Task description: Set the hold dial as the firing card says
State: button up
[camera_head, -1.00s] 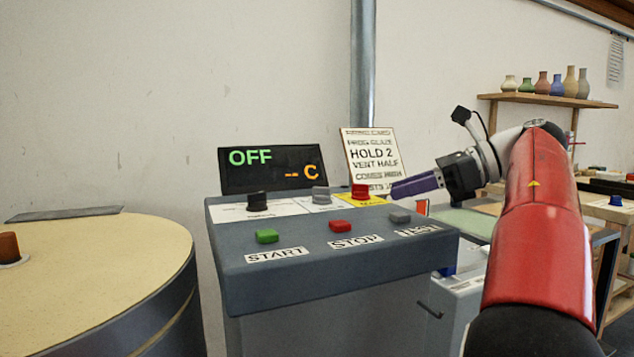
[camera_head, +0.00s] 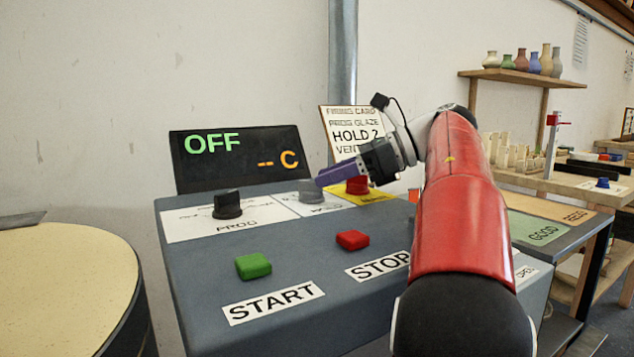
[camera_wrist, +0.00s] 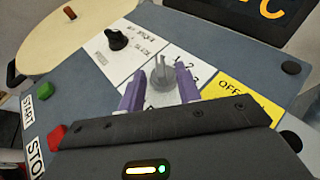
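The hold dial is the grey knob (camera_head: 310,191) in the middle of the panel, between the black PROG dial (camera_head: 227,204) and the red dial (camera_head: 357,185) on yellow. The firing card (camera_head: 352,135) behind the panel reads PROG GLAZE, HOLD 2; its lower lines are covered by my arm. My gripper (camera_head: 320,181) has its purple fingertips close to the grey dial. In the wrist view my gripper (camera_wrist: 160,74) is open, and the grey dial (camera_wrist: 162,88) shows between its fingers, with clear gaps on both sides. Numbers stand right of the dial; its exact setting is unclear.
The display (camera_head: 240,158) reads OFF and -- C. A green START button (camera_head: 253,266) and a red STOP button (camera_head: 352,240) sit at the panel's front. A round kiln-like drum (camera_head: 70,270) stands left. A bench (camera_head: 545,225) is at right.

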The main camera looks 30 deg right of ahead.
aim_at(312, 190)
jog(key=shift+x, duration=1.4)
grip_shut()
